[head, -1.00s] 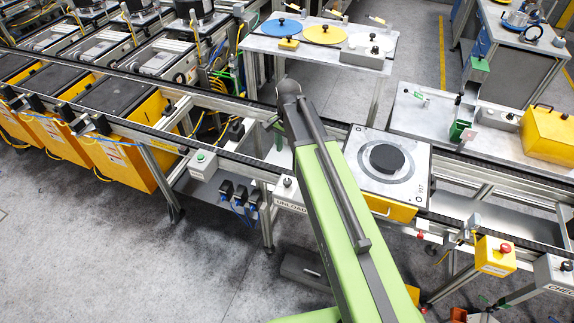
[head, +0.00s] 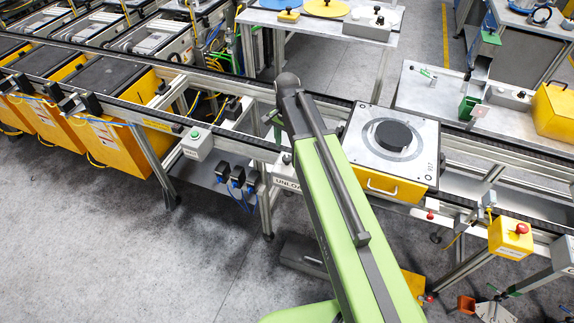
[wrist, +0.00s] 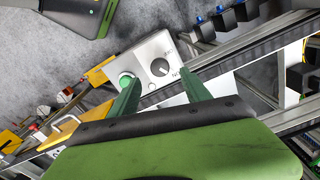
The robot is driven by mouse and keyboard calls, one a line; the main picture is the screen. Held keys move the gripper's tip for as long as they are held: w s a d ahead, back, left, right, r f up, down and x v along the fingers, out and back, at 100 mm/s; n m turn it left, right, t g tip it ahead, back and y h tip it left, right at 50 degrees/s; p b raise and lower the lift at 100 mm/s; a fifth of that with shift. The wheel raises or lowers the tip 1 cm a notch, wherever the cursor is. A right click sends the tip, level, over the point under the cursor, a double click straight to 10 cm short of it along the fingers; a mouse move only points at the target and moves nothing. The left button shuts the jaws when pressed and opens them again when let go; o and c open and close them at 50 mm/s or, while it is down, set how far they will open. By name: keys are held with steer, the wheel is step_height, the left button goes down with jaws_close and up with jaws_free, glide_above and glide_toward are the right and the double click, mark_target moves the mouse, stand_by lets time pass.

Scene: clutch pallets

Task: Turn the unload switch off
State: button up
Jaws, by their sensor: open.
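The unload switch box is a pale grey box on the front of the conveyor. In the wrist view its face shows a round dark knob (wrist: 160,67) with a light mark, the unload switch, and a green round button (wrist: 126,79) to its left. My gripper (wrist: 158,78) is open, its two green fingers pointing at the box, one on each side of the knob. The left finger partly covers the button. Whether a finger touches the box is unclear. In the head view my arm hides most of the box and the gripper; part of its label (head: 287,184) shows.
A pallet with a black disc (head: 393,137) sits on the conveyor right of my arm. Another grey box with a green button (head: 196,144) is to the left. A yellow emergency-stop box (head: 510,238) is at right. Grey floor in front is mostly clear.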

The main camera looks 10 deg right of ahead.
mark_target(287, 157)
step_height(287, 157, down, 6)
steer(key=b, duration=0.4)
steer(key=shift+f+b, duration=0.2)
steer(key=shift+b, duration=0.2)
steer(key=shift+r, duration=0.1)
jaws_close()
